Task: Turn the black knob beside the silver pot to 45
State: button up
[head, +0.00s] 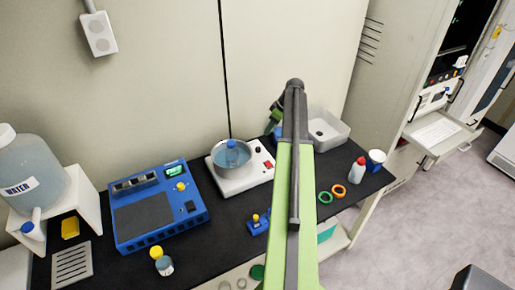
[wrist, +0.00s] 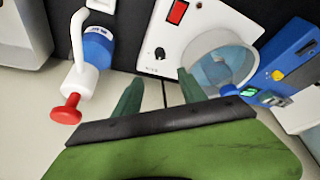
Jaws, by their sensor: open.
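The silver pot (head: 217,161) holds blue liquid and a blue bottle, and sits on a white hot plate (head: 238,183). The pot also shows in the wrist view (wrist: 250,56). The black knob (wrist: 160,53) is on the white panel beside the pot, near a red switch (wrist: 177,12). It is a small dark spot in the head view (head: 257,150). My gripper (wrist: 158,88) is open and empty, its green fingers apart and pointing toward the panel, with the knob roughly between them in the picture. In the head view my arm mostly hides the gripper.
A blue instrument (head: 150,215) stands left of the hot plate. A grey tub (head: 328,130) is to the right, and the wall is close behind.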

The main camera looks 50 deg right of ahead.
aim_at(259, 148)
jog(key=b+x, duration=1.4)
jog(key=x, duration=0.2)
jog(key=shift+f, duration=0.3)
jog(key=shift+a+r, duration=0.1)
grip_shut()
